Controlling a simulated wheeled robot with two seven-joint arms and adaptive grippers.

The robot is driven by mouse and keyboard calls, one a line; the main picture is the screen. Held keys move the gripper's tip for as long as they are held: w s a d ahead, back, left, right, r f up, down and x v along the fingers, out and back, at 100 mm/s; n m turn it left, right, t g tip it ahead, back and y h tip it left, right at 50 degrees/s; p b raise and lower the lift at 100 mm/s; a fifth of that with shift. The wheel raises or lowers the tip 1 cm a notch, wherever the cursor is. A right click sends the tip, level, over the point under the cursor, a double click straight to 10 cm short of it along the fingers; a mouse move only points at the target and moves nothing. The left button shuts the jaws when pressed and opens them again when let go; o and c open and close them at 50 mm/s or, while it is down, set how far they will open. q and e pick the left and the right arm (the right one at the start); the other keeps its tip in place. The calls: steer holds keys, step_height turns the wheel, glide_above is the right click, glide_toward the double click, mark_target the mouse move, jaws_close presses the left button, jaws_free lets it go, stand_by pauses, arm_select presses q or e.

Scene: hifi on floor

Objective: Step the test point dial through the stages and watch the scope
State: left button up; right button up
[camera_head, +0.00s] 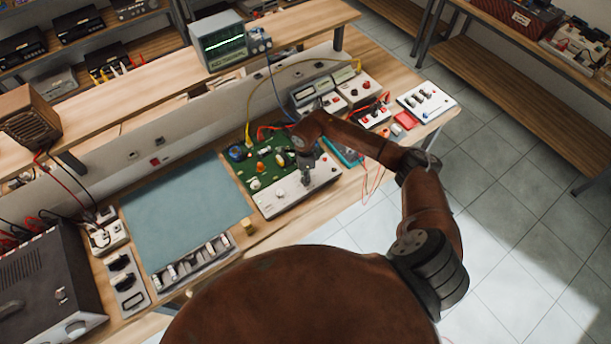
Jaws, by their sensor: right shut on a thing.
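The test point dial is on the grey front panel (279,201) of a unit with a green circuit board (256,168). My right gripper (308,181) points down at this panel from my brown arm. It is shut on a small part there, most likely the dial, which the fingers largely hide. The scope (222,43) stands on the raised shelf at the back, with a bright, nearly flat trace on its dark screen. My left gripper is not in view.
A blue-green mat (187,210) lies left of the board unit. Grey bench instruments (318,96) and a white switch box (426,102) stand to the right. A large dark hi-fi unit (42,283) sits at the left. Yellow, blue and red leads run around the board.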

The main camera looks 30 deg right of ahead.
steer(key=shift+d, duration=0.1)
jaws_close()
steer(key=shift+m, duration=0.3)
steer(key=m+b, duration=0.1)
steer(key=m, duration=0.2)
steer(key=shift+w, duration=0.1)
steer(key=shift+m, duration=2.1)
